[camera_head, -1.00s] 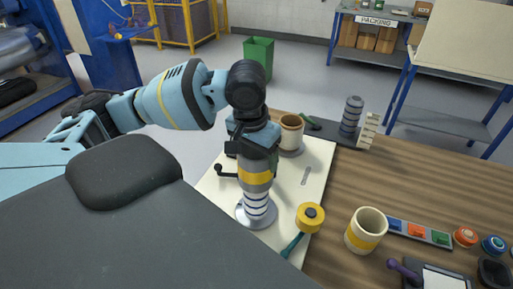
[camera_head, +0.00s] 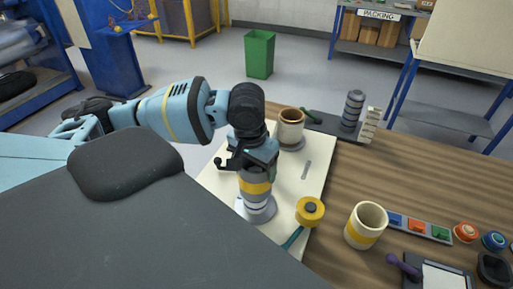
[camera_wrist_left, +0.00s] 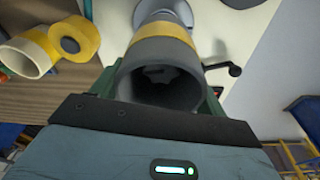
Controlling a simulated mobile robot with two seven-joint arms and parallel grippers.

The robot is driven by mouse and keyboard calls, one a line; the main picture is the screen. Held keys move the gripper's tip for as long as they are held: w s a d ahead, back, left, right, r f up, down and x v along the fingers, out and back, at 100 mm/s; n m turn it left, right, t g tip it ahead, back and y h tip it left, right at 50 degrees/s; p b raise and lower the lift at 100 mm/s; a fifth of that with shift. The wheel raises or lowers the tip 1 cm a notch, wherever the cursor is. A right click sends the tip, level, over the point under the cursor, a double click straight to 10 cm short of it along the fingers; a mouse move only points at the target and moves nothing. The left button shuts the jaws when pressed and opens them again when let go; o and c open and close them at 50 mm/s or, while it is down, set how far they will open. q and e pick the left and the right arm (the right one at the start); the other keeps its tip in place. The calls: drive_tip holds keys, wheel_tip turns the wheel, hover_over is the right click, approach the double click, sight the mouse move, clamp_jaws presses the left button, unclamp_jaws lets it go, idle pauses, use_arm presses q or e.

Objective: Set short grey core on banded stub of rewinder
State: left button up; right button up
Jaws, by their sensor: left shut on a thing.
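My left gripper (camera_head: 254,160) is shut on the short grey core (camera_head: 255,188), which has a yellow band; both also show in the wrist view, the gripper (camera_wrist_left: 160,95) and the core (camera_wrist_left: 165,48). The core is upright and around the upper part of the rewinder's banded stub. Only the pale lower end of the stub (camera_head: 257,205) shows, above its round grey base flange (camera_head: 266,215). In the wrist view a dark shape shows inside the core's bore. My right gripper is not in view.
The cream rewinder board (camera_head: 312,185) carries a second post with a brown-rimmed cream core (camera_head: 290,127). A yellow-banded cream core (camera_head: 366,226) stands on the wooden table. A ribbed grey post (camera_head: 352,108) stands behind.

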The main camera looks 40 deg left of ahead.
use_arm(q)
drive_tip(key=shift+f+b, duration=0.4)
drive_tip(key=shift+f, duration=3.05)
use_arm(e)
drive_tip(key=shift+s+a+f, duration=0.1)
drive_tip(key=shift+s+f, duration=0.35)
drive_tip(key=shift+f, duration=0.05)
use_arm(q)
drive_tip(key=o, duration=1.1)
drive_tip(key=shift+o, duration=0.2)
drive_tip(key=r, duration=0.5)
drive_tip(key=s+r+p, duration=0.1)
drive_tip(key=r, duration=0.1)
drive_tip(key=shift+s+r, duration=0.1)
drive_tip(key=shift+r, duration=0.25)
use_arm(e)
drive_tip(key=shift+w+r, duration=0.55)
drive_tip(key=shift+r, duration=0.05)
use_arm(q)
drive_tip(key=shift+d, duration=0.1)
